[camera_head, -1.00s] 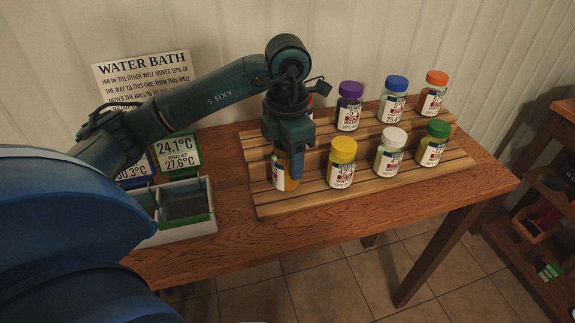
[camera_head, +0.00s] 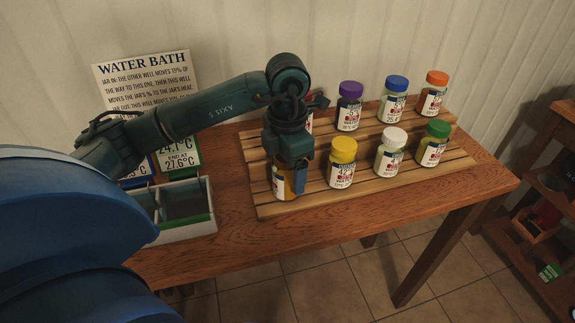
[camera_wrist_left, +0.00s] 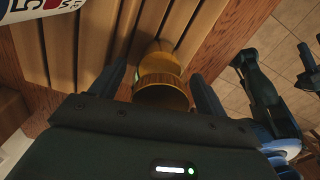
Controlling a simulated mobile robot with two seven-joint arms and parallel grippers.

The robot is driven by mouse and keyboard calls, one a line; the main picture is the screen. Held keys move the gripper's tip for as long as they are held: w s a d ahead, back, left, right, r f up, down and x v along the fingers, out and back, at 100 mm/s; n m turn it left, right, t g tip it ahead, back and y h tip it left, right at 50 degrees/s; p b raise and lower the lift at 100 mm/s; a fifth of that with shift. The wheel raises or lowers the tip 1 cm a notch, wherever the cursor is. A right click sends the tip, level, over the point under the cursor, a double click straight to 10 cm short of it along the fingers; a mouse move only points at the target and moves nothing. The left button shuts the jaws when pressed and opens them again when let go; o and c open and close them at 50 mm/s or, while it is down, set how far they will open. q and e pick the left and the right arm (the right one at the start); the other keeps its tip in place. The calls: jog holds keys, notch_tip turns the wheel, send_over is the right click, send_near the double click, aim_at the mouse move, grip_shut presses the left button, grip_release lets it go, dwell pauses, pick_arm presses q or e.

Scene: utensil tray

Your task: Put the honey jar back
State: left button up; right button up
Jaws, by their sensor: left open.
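The honey jar (camera_head: 280,187), amber with a white label, stands at the front left of the wooden slatted rack (camera_head: 380,178). My left gripper (camera_head: 289,190) is over it from above, with its fingers low beside the jar and hiding much of it. In the left wrist view the jar's ribbed gold cap (camera_wrist_left: 162,92) lies between the two spread fingers (camera_wrist_left: 161,88). The fingers are open, with small gaps showing on both sides of the cap. My right gripper is not seen in the head view.
A yellow-capped jar (camera_head: 342,162) stands close right of my gripper. White-capped (camera_head: 389,151) and green-capped (camera_head: 433,143) jars continue that row. Purple (camera_head: 350,106), blue (camera_head: 393,99) and orange (camera_head: 432,93) capped jars stand behind. The two-well bath (camera_head: 186,226) is at left.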

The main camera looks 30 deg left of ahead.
pick_arm(q)
jog(key=shift+r, duration=0.1)
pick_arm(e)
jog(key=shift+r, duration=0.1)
pick_arm(q)
jog(key=shift+r, duration=0.25)
notch_tip(320, 180, up, 11)
jog(key=shift+f+p, duration=0.1)
jog(key=shift+p, duration=0.35)
jog(key=shift+r, duration=0.45)
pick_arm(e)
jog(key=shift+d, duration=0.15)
pick_arm(q)
jog(key=shift+s+f, duration=0.1)
jog(key=shift+s, duration=0.05)
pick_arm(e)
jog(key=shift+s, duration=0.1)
